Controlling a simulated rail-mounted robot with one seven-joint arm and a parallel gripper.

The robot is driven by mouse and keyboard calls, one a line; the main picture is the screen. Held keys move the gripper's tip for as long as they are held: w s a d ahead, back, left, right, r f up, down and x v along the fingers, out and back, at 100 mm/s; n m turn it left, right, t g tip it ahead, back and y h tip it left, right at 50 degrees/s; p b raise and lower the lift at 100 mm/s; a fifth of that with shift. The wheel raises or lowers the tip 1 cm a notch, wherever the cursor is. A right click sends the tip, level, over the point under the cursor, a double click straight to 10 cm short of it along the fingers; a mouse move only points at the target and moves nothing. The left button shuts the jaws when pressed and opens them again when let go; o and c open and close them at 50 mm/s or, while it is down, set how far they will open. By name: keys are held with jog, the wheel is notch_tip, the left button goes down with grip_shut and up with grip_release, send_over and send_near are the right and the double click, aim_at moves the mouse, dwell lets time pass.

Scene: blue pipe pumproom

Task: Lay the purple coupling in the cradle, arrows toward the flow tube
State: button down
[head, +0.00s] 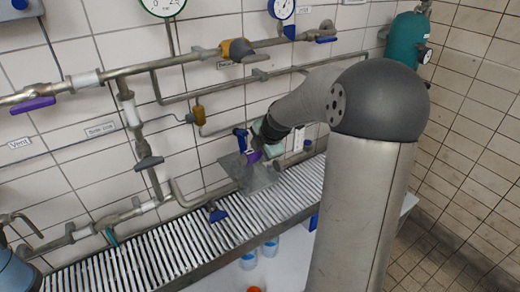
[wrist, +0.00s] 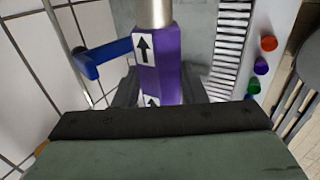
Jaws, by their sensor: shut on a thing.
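The purple coupling (wrist: 170,50) is between the fingers of my gripper (wrist: 160,92) in the wrist view, and the gripper is shut on it. White labels with black arrows on the coupling point toward the top of the wrist picture. A pale metal cylinder (wrist: 153,12) lines up with the coupling's upper end; I cannot tell whether it is part of the coupling or the flow tube. In the head view a bit of purple (head: 253,156) shows at my gripper, by a grey plate-like piece (head: 262,178) above the slatted grating. I cannot make out the cradle's seat.
A blue lever (wrist: 100,58) is close to the coupling's left. The slatted grating (head: 150,250) runs below the wall pipes (head: 130,70). Red, purple and green round pieces (wrist: 262,66) lie at right.

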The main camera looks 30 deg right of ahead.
notch_tip(320, 180, down, 9)
jog(key=b, duration=0.6)
dwell(0.4)
jog(key=shift+r, duration=0.1)
jog(key=c, duration=0.8)
grip_release()
jog(key=b+v, duration=0.1)
jog(key=v, duration=1.6)
jog(key=shift+r, duration=0.2)
